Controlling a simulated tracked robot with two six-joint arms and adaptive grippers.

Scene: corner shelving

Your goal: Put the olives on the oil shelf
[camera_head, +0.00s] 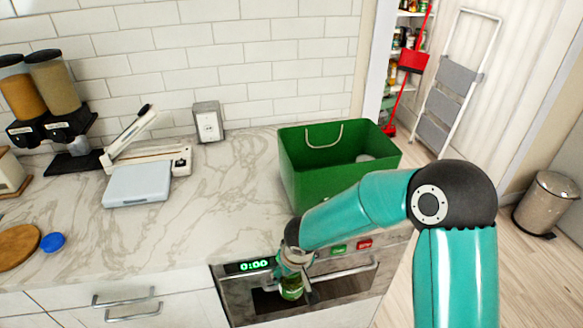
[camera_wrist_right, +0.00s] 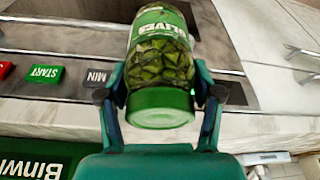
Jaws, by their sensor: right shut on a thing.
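The olives are a glass jar (camera_wrist_right: 160,58) with a green label and a green lid, full of green olives. My right gripper (camera_wrist_right: 160,100) is shut on the jar, one finger on each side near the lid. In the head view my right gripper (camera_head: 295,268) holds the jar (camera_head: 291,289) in front of the oven, below the counter's front edge. My left gripper is not in view. Shelves with bottles and jars (camera_head: 402,50) show through the doorway at the back right; I cannot tell which is the oil shelf.
A green bin (camera_head: 300,165) stands on the marble counter (camera_head: 225,200) behind my right arm. A white scale (camera_head: 137,185), dispensers (camera_head: 50,85) and a blue lid (camera_head: 52,242) are to the left. A red dustpan (camera_head: 413,61), a stepladder (camera_head: 455,80) and a trash can (camera_head: 545,203) stand at the right.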

